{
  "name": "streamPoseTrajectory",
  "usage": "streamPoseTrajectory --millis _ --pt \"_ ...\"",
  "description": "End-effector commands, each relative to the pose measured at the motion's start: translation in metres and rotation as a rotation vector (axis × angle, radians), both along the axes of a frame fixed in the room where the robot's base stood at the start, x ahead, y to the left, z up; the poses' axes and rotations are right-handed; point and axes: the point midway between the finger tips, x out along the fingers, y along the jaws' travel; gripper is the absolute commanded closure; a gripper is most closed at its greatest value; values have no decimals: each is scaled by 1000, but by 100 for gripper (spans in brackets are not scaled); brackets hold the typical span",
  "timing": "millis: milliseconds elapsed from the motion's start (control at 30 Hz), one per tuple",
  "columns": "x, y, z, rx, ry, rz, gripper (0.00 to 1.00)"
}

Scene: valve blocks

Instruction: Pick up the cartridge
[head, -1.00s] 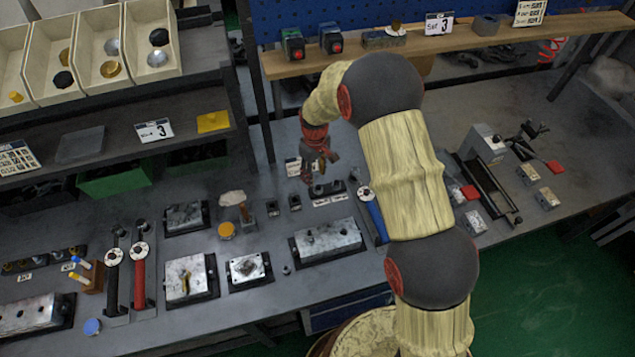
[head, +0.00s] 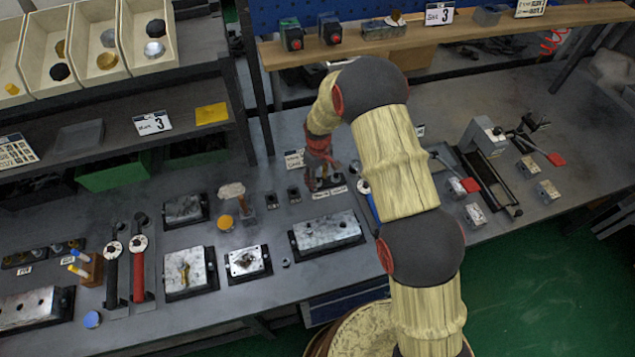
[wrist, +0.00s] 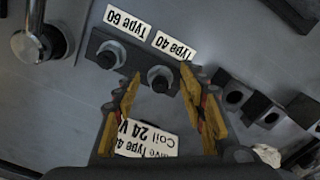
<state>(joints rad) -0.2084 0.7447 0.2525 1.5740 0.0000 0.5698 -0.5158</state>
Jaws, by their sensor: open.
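Two dark, round-topped cartridges stand in a dark holder (wrist: 135,66) with "Type 60" and "Type 40" labels in the wrist view. The Type 60 cartridge (wrist: 109,55) is left of the fingers. The Type 40 cartridge (wrist: 160,78) shows between the fingertips. My gripper (wrist: 160,77) is open, with one yellow-and-dark finger on each side of that cartridge; I cannot tell whether they touch it. In the head view my gripper (head: 322,176) is over the holder and partly hides it. A white "Coil 24 V" label (wrist: 150,139) lies between the finger bases.
Several small dark sockets (wrist: 235,97) sit right of the fingers. A metal-knobbed tool (wrist: 38,43) is at left. Metal valve blocks (head: 326,232) stand nearer on the bench, with a mallet (head: 236,197) left. A wooden shelf (head: 420,38) is behind.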

Motion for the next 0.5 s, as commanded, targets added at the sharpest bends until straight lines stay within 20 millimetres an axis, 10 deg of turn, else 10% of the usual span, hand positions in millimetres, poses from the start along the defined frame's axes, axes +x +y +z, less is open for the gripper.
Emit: streamPoseTrajectory --millis 500 --pt "0 0 0 0 0 0 86"
